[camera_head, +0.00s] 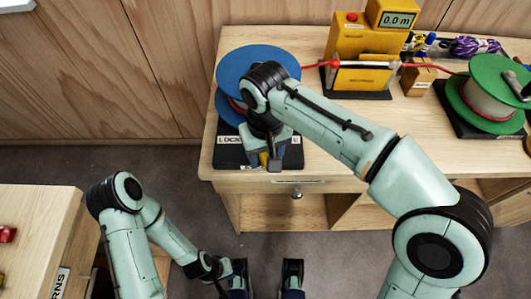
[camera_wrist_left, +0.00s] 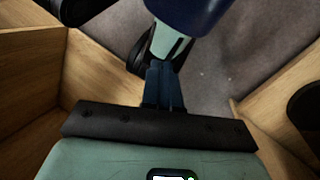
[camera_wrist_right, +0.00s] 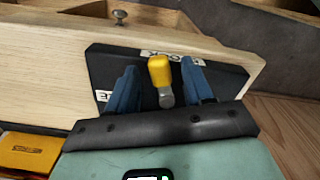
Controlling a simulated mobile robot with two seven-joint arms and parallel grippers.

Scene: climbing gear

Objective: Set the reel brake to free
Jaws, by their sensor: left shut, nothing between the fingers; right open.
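The blue reel (camera_head: 245,60) stands on a black base plate (camera_head: 232,157) at the table's left end, partly hidden by my right arm. The brake lever has a yellow knob (camera_wrist_right: 159,68) on a grey metal shaft. In the right wrist view, a LOCK label (camera_wrist_right: 187,59) is beside the knob, and a partly hidden label ending in E (camera_wrist_right: 103,96) is at left. My right gripper (camera_head: 264,160) is open, with one finger on each side of the knob, apparently not gripping it. My left gripper (camera_wrist_left: 163,70) is shut and empty, low over the floor.
A yellow device (camera_head: 358,45) with a display stands behind, with a red rope (camera_head: 315,66) running through it to a green reel (camera_head: 487,95) at right. A second wooden table (camera_head: 35,215) is at lower left. A drawer knob (camera_head: 297,194) sticks out below the table's front edge.

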